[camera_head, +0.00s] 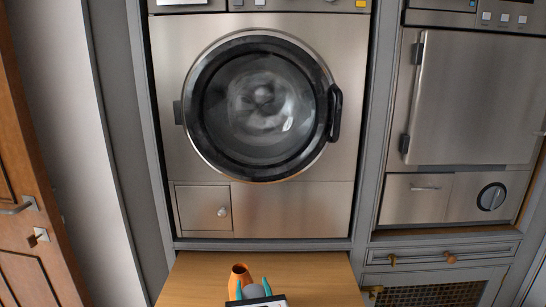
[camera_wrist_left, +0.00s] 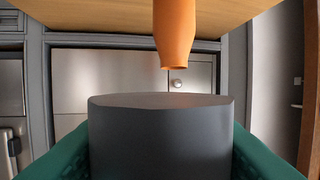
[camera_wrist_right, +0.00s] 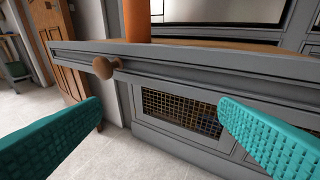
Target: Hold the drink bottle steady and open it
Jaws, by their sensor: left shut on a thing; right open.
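The orange drink bottle (camera_head: 239,277) stands upright near the front of the wooden bench top, its narrow top bare and open-looking. It also shows in the left wrist view (camera_wrist_left: 176,32), upside down there, and its lower body shows in the right wrist view (camera_wrist_right: 137,20). My left gripper (camera_head: 252,286) is shut on a dark grey round piece (camera_wrist_left: 160,138), which looks like the cap. This piece is beside the bottle and apart from it. My right gripper (camera_wrist_right: 160,108) is open and empty, in front of the bench and below its top; it is outside the head view.
The bench top (camera_head: 200,275) is clear around the bottle. A front-loading washer (camera_head: 262,110) stands behind it. A drawer knob (camera_wrist_right: 104,68) sticks out from the bench front near my right gripper, above a mesh panel (camera_wrist_right: 182,112). A wooden door (camera_head: 30,190) is at the left.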

